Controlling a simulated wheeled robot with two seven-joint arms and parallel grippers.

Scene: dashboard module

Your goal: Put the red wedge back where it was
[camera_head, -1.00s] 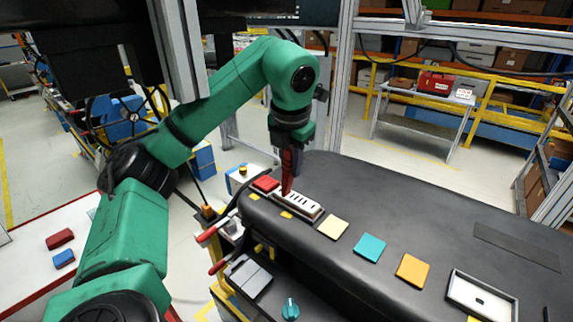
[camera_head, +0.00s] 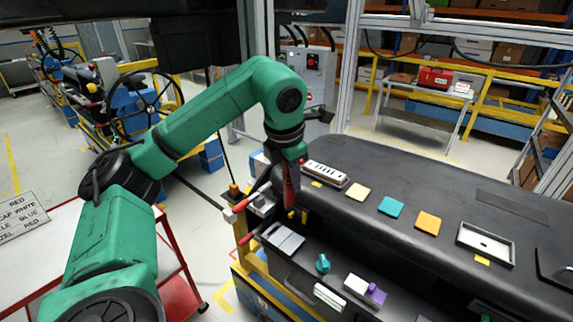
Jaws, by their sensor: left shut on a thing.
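My left gripper (camera_head: 289,168) points down beside the near left edge of the black dashboard (camera_head: 430,195). It is shut on the red wedge (camera_head: 290,192), a long narrow dark red piece that hangs down, tip lowest. The wedge looks in front of the dashboard's near side, left of the white slotted panel (camera_head: 325,173); whether its tip touches anything I cannot tell. My right gripper is not in view.
Beige (camera_head: 357,192), teal (camera_head: 391,207) and orange (camera_head: 428,223) squares lie on the dashboard, with a white-framed tray (camera_head: 486,243) to their right. Red-handled levers (camera_head: 240,208) stick out at its left. A white table (camera_head: 110,246) with a lettered sheet (camera_head: 20,217) stands at the left.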

